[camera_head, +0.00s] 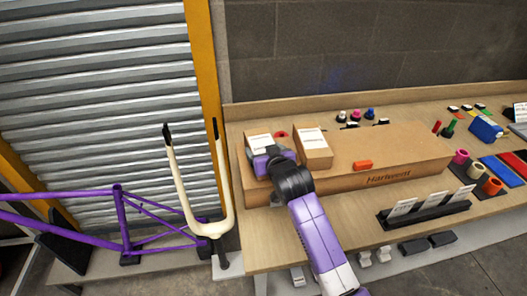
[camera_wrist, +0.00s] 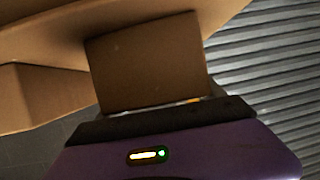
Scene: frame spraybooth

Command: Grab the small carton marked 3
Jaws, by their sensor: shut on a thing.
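Two small brown cartons with white labels stand on top of a long brown box: a left carton (camera_head: 258,141) and a right carton (camera_head: 312,150). I cannot read a number on either label. My gripper (camera_head: 268,160) is at the near side of the left carton and hides its lower part. In the wrist view the held carton (camera_wrist: 148,62) rises straight out from my gripper (camera_wrist: 155,108), which is shut on it. Another carton-like brown block (camera_wrist: 40,98) shows at the left there, apart from the held one. The fingertips are mostly hidden.
A cream fork (camera_head: 190,200) and purple frame (camera_head: 120,215) stand left. Spools (camera_head: 475,170) and a card holder (camera_head: 425,208) are right.

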